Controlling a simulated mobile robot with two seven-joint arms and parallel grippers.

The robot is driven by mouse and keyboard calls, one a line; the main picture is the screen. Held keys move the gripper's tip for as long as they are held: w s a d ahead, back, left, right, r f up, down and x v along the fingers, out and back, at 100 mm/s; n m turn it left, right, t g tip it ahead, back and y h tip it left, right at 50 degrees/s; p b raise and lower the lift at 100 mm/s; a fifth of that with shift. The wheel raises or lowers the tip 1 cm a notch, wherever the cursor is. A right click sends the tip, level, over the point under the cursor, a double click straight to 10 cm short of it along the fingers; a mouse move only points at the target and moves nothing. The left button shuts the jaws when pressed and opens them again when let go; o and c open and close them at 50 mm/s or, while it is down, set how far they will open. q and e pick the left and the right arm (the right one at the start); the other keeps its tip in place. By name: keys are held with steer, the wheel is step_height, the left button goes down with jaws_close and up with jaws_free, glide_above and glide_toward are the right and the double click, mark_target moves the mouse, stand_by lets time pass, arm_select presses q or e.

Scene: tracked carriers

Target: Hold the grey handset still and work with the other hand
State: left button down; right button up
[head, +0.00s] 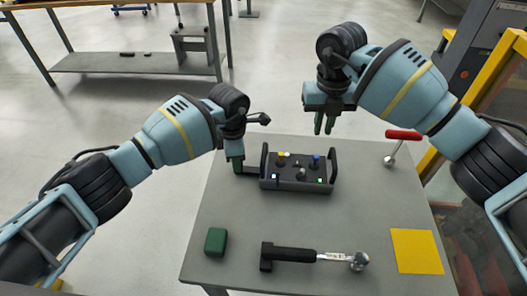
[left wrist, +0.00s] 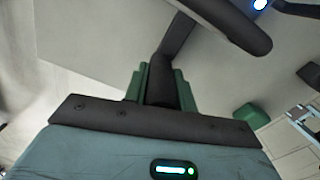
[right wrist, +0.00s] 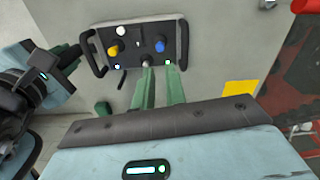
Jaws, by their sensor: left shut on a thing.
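The dark grey handset (head: 290,183) is a box with a raised handle at each end, on the table. Its top has a yellow knob (right wrist: 112,50), a blue knob (right wrist: 160,46), a grey stick between them and small lit lights. A dark bar reaches out from its left end. My left gripper (head: 238,167) is shut on this bar; the left wrist view shows the bar (left wrist: 161,80) between the green fingers. My right gripper (head: 325,124) is open and empty, fingers pointing down, above and behind the handset's right part. In the right wrist view its fingertips partly cover the handset's near edge.
On the grey table (head: 235,215) lie a green block (head: 215,241), a black-handled tool with a metal head (head: 310,255) and a yellow square (head: 415,250). A red-handled lever (head: 403,135) stands at the back right. The table is clear between the handset and the yellow square.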

steer(key=shift+a, duration=0.15)
jaws_close()
steer(key=s+a+r+m+y, duration=0.1)
steer(key=a+r+y, duration=0.5)
steer(key=a, duration=0.2)
steer(key=s+a+r+m+y, duration=0.2)
steer(key=a+r+y, duration=0.35)
steer(key=a, duration=0.35)
steer(key=w+d+r+m+t+y, duration=0.3)
steer(key=w+r+m+t+y, duration=0.4)
steer(key=w+r+m+t, duration=0.6)
steer(key=w+d+f+m+t+h, duration=0.25)
steer(key=d+f+m+h, duration=0.2)
steer(key=m+h, duration=0.25)
steer(key=w+d+f+m+t+h, duration=0.1)
steer(key=w+d+f+m+h, duration=0.2)
steer(key=d+m+h, duration=0.3)
steer(key=s+d+f+m+g+h, duration=0.1)
steer(key=s+d+f+g+h, duration=0.1)
steer(key=s+f+g, duration=1.1)
step_height(320, 180, down, 4)
steer(key=shift+s+d+f+h, duration=0.1)
steer(key=shift+s+d+h, duration=0.2)
steer(key=shift+h, duration=0.35)
